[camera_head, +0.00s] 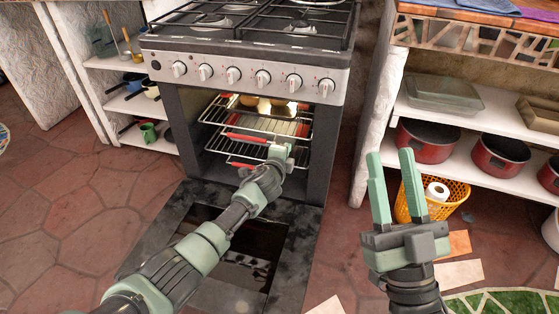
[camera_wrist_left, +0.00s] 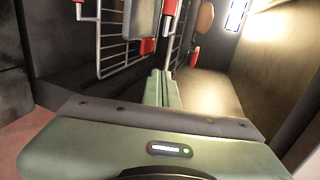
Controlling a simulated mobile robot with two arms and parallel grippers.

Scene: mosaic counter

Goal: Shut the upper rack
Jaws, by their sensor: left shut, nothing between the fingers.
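The upper rack (camera_head: 222,112) is a wire shelf with a red front bar (camera_head: 247,137) in the open oven. Its front reaches toward the oven mouth; how far it is pulled out is hard to tell. My left gripper (camera_head: 281,152) is shut and empty at the oven mouth, at the right part of the rack front. In the left wrist view its fingertips (camera_wrist_left: 160,76) point into the oven between wire racks and the bright side wall; contact is unclear. My right gripper (camera_head: 394,160) is open and empty, right of the oven, above the floor.
A lower rack (camera_head: 215,143) with a red bar sits beneath. Brownish items (camera_head: 254,103) lie on the upper rack. The oven door (camera_head: 152,235) is folded down under my left arm. Shelves with red pots (camera_head: 500,153) and a yellow basket (camera_head: 408,205) stand right.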

